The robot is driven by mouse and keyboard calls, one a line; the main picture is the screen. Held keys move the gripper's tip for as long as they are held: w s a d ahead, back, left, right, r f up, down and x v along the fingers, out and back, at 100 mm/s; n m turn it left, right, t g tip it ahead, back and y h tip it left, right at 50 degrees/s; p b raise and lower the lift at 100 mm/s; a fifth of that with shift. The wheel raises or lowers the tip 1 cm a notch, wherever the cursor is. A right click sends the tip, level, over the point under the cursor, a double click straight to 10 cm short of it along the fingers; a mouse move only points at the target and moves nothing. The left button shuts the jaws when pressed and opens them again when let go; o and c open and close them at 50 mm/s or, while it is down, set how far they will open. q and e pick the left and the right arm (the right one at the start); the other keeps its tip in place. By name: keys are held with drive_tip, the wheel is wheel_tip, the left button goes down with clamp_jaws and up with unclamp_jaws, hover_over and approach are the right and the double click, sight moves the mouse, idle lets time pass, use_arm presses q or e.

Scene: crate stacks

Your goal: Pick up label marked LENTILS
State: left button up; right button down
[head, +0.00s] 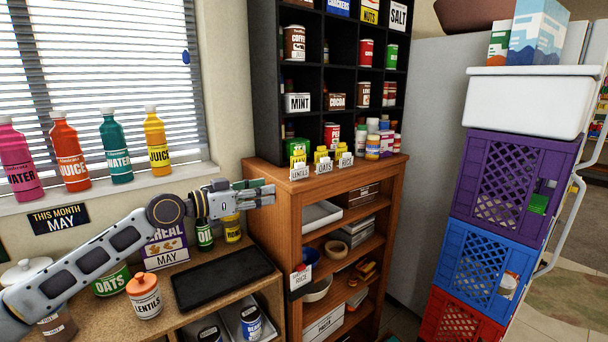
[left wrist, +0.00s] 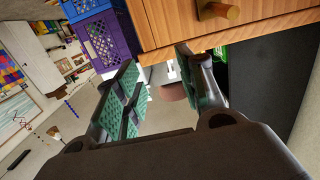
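The label marked LENTILS (head: 299,173) is a small white card with a yellow holder, standing on the front edge of the wooden shelf's top (head: 270,166). It is the leftmost of three labels; the OATS label (head: 324,166) and a third label (head: 345,160) stand to its right. My left gripper (head: 271,193) is in front of and a little below the shelf top, left of the LENTILS label and apart from it in the picture. In the left wrist view its green-padded fingers (left wrist: 160,72) are spread with nothing between them. My right gripper is not in view.
A RICE label (head: 300,279) hangs on the shelf's left front post. A LENTILS jar (head: 144,297) with an orange lid stands on the low counter near a black tray (head: 222,277). Stacked crates (head: 484,255) stand at the right. Several bottles line the windowsill (head: 110,195).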

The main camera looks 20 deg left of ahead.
use_arm(q)
approach(296, 166)
drive_tip(key=v, duration=0.2)
drive_tip(key=shift+s+f+t+h, duration=0.25)
drive_tip(key=shift+f+t+h, duration=0.05)
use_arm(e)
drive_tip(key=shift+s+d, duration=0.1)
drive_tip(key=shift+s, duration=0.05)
use_arm(q)
drive_tip(key=shift+w+d, duration=0.1)
drive_tip(key=shift+w, duration=0.05)
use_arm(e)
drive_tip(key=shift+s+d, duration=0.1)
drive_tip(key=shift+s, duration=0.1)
